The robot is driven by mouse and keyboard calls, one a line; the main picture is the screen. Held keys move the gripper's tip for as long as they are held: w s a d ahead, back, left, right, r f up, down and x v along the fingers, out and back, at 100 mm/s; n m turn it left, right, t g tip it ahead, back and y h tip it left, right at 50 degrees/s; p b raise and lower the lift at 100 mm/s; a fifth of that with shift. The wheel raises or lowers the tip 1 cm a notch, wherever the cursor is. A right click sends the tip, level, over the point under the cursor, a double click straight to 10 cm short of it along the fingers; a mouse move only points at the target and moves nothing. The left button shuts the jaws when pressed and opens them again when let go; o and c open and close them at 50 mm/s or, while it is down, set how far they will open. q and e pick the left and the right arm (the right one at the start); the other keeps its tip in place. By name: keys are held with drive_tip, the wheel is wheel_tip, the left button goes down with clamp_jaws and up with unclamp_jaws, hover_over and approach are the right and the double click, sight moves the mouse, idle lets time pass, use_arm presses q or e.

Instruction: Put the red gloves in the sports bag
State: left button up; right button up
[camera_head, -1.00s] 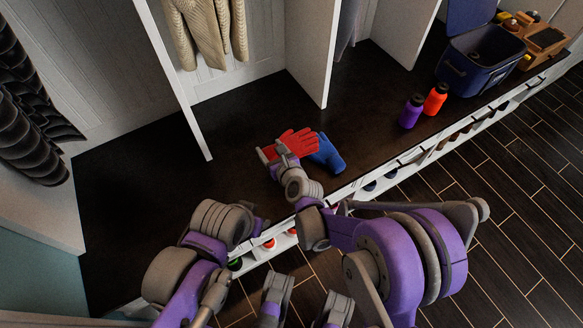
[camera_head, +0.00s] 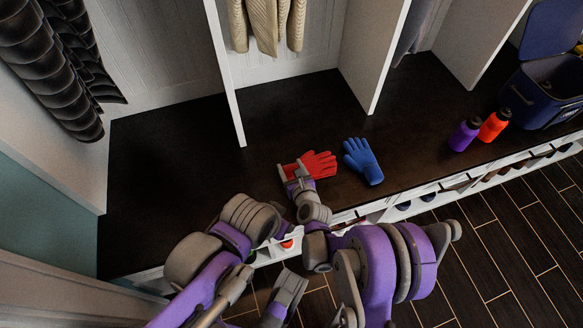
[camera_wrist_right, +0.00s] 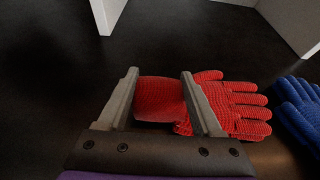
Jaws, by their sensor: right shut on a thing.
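A red knitted glove (camera_head: 318,164) lies on the dark bench top, fingers pointing right; the right wrist view shows its cuff (camera_wrist_right: 160,100) between two jaws. My right gripper (camera_head: 294,172) is shut on this cuff, at or just above the bench. I cannot tell whether a second red glove lies under it. A dark blue container with a raised lid (camera_head: 545,92), perhaps the sports bag, stands at the far right, partly cut off; its inside is mostly hidden.
A blue glove (camera_head: 362,160) lies just right of the red one. White partitions (camera_head: 374,55) rise behind the gloves. The bench left of the gloves is bare.

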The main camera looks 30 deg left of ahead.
drive_tip(key=shift+f, duration=0.2)
drive_tip(key=o, duration=1.4)
drive_tip(key=shift+r, duration=0.1)
drive_tip(key=shift+r, duration=0.1)
drive_tip(key=shift+s+d+r, duration=0.1)
drive_tip(key=shift+d+r, duration=0.05)
drive_tip(key=shift+r, duration=0.05)
drive_tip(key=p+v, duration=0.1)
drive_tip(key=v, duration=1)
drive_tip(key=shift+s+d+r, duration=0.1)
drive_tip(key=shift+s+d, duration=0.1)
drive_tip(key=shift+d, duration=0.1)
